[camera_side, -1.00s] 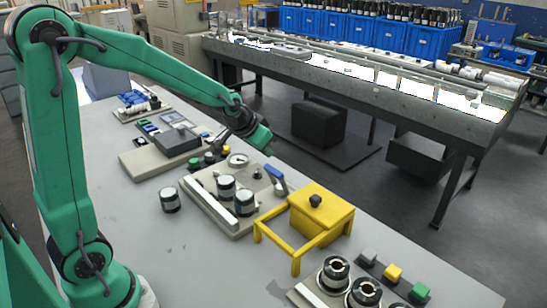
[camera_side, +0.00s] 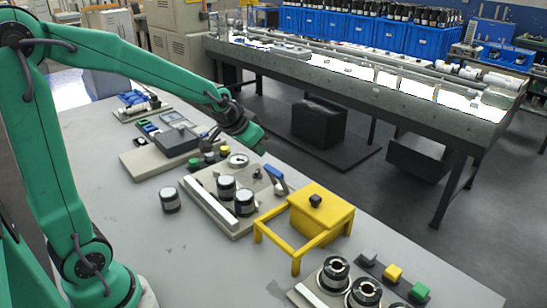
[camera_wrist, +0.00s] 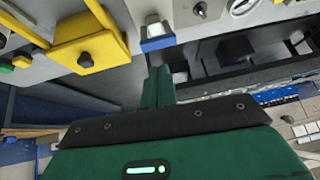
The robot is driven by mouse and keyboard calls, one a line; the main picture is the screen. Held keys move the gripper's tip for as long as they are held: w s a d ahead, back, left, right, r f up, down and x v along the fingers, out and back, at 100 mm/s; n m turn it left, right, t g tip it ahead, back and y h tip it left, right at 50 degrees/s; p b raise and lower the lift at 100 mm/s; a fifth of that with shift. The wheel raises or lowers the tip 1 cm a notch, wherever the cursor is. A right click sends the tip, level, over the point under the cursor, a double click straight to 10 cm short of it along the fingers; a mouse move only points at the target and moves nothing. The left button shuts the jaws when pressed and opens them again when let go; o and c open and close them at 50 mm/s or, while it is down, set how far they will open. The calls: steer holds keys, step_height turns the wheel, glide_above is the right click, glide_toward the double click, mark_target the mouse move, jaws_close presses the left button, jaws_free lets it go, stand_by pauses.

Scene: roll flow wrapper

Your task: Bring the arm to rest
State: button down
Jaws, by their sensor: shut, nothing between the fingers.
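My gripper (camera_side: 259,140) hangs in the air over the far part of the bench, near a dial gauge (camera_side: 238,160) in the side view. It is shut and empty. In the wrist view the closed fingers (camera_wrist: 158,86) stick out beyond a dark plate, with nothing held. My green arm reaches in from the left, its forearm sloping down to the right. The gripper appears clear of the things below it, though its exact height is hard to tell.
A yellow guard frame (camera_side: 305,222) stands right of a plate with rolls (camera_side: 244,202). A lone roll (camera_side: 170,200) stands left of it. A yellow button (camera_side: 393,272) is near the front right. Bare bench (camera_side: 205,270) lies in front. A long conveyor table (camera_side: 360,85) stands behind.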

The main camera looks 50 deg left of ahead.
steer(key=s+d+r, duration=0.2)
steer(key=s+d, duration=0.1)
steer(key=s, duration=0.7)
steer(key=s+d+r+g+h, duration=0.1)
steer(key=s+d+r, duration=0.2)
steer(key=s, duration=0.7)
steer(key=shift+s+r, duration=0.15)
steer(key=shift+s, duration=0.2)
